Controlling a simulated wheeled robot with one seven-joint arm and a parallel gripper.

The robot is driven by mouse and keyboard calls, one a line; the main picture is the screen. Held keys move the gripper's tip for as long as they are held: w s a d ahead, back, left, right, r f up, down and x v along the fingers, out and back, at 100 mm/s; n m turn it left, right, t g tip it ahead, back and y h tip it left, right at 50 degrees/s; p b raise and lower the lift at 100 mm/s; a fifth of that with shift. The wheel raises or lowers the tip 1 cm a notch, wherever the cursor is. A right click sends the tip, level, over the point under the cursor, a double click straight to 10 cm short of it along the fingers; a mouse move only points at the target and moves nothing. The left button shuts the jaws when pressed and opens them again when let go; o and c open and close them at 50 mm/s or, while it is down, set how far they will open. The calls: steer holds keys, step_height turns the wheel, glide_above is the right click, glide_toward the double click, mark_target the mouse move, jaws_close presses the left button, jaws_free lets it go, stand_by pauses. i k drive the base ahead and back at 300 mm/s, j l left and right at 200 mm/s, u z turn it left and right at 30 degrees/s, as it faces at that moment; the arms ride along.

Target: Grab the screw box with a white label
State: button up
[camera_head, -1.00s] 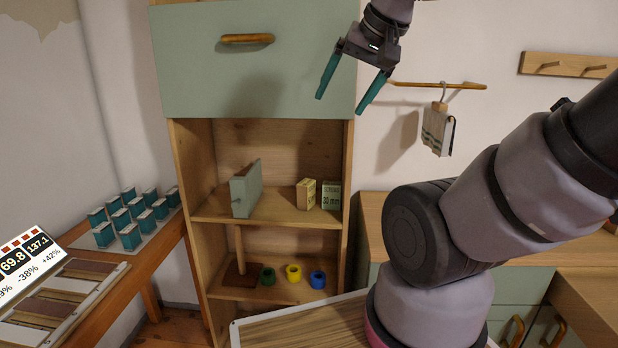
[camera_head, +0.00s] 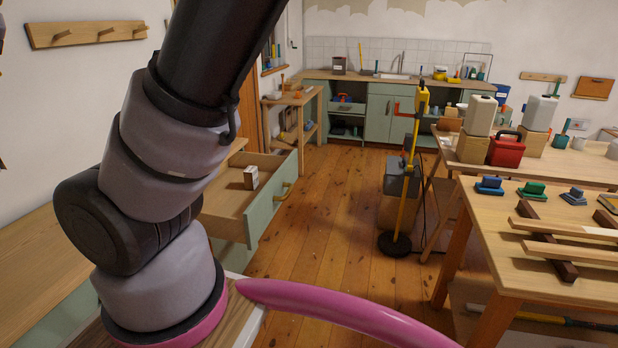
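A small box (camera_head: 250,177) with a white side and a tan side stands in an open drawer (camera_head: 219,202), near its front panel. Marks on it are too small to read. My arm fills the left of the view, left of the drawer and partly in front of the cabinet. My gripper is out of view.
A wooden worktable (camera_head: 540,238) with strips and sanding blocks stands at the right. A yellow-poled stand (camera_head: 410,165) is on the floor. The wood floor (camera_head: 326,222) between drawer and stand is clear. Green cabinets (camera_head: 385,112) line the back.

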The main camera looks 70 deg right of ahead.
mark_target(251, 178)
steer(key=z, duration=1.95)
steer(key=i+l+u, duration=0.4)
steer(key=l, duration=0.2)
steer(key=i+l+u, duration=0.15)
steer(key=l, duration=0.15)
steer(key=i+l+u, duration=0.2)
steer(key=l, duration=0.15)
steer(key=l+u, duration=0.2)
steer(key=l, duration=0.2)
steer(key=i, duration=0.05)
